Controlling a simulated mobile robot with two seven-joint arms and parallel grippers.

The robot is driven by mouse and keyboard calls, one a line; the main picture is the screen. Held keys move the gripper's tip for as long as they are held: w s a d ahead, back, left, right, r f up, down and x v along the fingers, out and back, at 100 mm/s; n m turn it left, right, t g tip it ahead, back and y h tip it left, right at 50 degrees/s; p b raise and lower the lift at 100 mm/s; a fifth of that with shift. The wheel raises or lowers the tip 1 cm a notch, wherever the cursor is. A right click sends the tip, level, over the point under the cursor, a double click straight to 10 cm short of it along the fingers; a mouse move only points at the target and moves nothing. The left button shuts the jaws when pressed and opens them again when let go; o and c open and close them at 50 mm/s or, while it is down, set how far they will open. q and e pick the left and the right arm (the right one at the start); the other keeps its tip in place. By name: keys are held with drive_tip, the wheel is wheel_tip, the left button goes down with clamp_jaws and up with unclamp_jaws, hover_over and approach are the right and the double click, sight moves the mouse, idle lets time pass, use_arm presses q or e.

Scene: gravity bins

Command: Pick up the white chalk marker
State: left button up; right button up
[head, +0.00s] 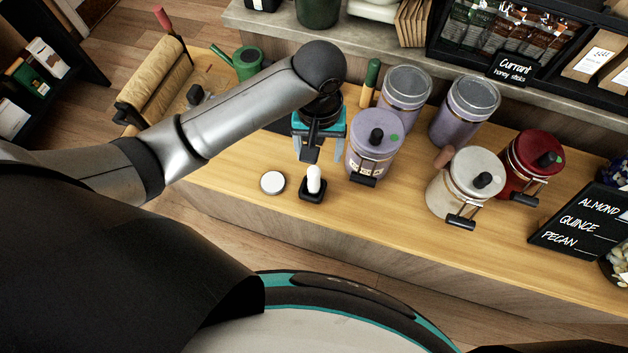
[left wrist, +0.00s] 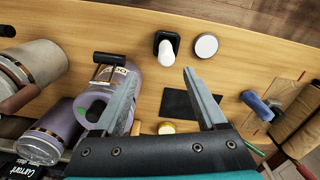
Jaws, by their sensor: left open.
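The white chalk marker (head: 314,179) stands upright in a small black square holder (head: 312,196) on the wooden counter. In the left wrist view the marker (left wrist: 168,47) and its holder show beyond the fingertips, near the counter's front edge. My left gripper (head: 309,153) is open and empty, pointing down just behind the marker in the head view. In the left wrist view the gap between its fingers (left wrist: 162,72) is clear and the marker is not between them. My right gripper does not show.
A round white-topped lid or tin (head: 272,183) lies left of the holder. A lilac canister (head: 374,145) stands close right of my gripper. Cream (head: 460,190) and red (head: 530,165) canisters stand farther right. A paper roll (head: 155,85) is at the left. The counter before the canisters is clear.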

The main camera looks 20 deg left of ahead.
sight(317, 171)
use_arm(q)
drive_tip(key=shift+w+a+f, duration=0.1)
drive_tip(key=shift+a+f, duration=0.05)
wheel_tip(317, 171, down, 10)
drive_tip(key=shift+r+b, duration=0.25)
drive_tip(key=shift+b, duration=1)
drive_tip(key=shift+w+a+f+b, duration=0.15)
drive_tip(key=shift+f+b, duration=0.1)
drive_tip(key=shift+f, duration=0.65)
drive_tip(key=shift+s+a+f+b, duration=0.1)
drive_tip(key=shift+f+b, duration=0.15)
drive_tip(key=shift+f, duration=0.65)
drive_tip(key=shift+w+a+f+b, duration=0.15)
drive_tip(key=shift+f+b, duration=0.1)
drive_tip(key=shift+f, duration=0.65)
drive_tip(key=shift+s, duration=0.1)
clamp_jaws()
